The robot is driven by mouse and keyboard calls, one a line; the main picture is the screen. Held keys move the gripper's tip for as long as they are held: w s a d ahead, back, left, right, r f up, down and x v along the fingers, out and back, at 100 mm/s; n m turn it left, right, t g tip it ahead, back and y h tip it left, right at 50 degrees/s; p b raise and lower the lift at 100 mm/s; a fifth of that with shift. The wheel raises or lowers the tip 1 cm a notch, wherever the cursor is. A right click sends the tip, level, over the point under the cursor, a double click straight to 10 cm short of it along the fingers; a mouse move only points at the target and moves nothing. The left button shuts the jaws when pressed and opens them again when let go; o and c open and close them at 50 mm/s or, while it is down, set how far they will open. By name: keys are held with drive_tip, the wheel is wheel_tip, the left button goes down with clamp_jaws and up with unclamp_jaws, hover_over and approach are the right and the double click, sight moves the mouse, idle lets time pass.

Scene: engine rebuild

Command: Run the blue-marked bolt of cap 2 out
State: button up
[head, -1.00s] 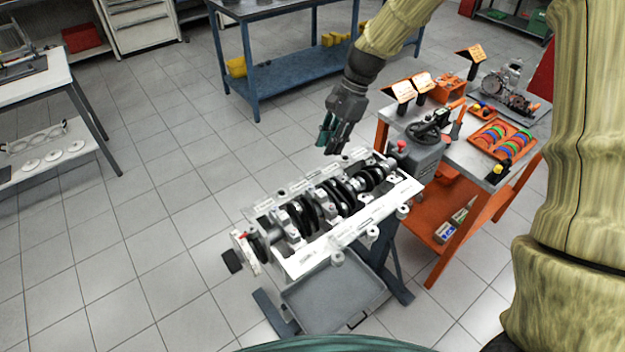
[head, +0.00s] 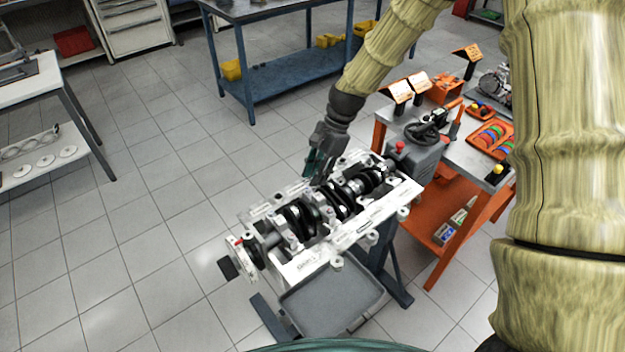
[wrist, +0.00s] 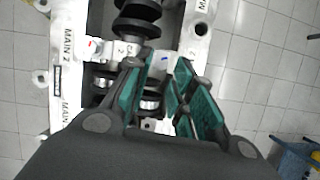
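The engine block (head: 375,228) is a pale casting on a stand, with a dark crankshaft and several bearing caps along it. In the wrist view, the label "MAIN 2" (wrist: 42,62) is on the block rail. A pale cap (wrist: 163,63) beside it bears a small blue mark, and a red mark shows at the other end. My gripper (wrist: 166,66) has teal-padded fingers, spread apart and pointing at the blue-marked end; it also shows over the block's far side in the head view (head: 316,176). No bolt shows clearly between the fingers; the fingers hide part of that area.
A grey tray (head: 330,300) sits below the block on its stand. An orange cart (head: 440,235) with tools and colored parts stands close on the right. A blue bench (head: 285,80) is behind.

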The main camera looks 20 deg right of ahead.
sight(308, 190)
drive_tip(key=shift+p+x, duration=0.35)
drive_tip(key=shift+x, duration=1.3)
clamp_jaws()
